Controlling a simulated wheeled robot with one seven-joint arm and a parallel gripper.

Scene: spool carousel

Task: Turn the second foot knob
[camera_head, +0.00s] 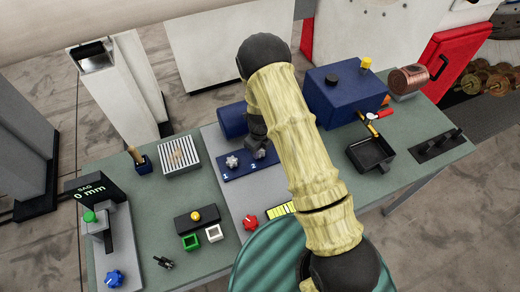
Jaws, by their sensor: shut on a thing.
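A blue plate (237,172) on the table bears two silver star-shaped foot knobs, with small white marks on the plate below them. The left foot knob (232,161) stands free. The right foot knob (259,154) is directly under my gripper (258,146) and partly hidden by it. My gripper points down and is shut on this right foot knob. The fingers are small and dark, so their exact contact is hard to see. My arm covers the area just right of the plate.
A big blue box (343,97) stands to the right, beyond my arm. A red knob (250,222) and a black block with a yellow button (196,215) are nearer. The green tabletop (160,205) has free room at left.

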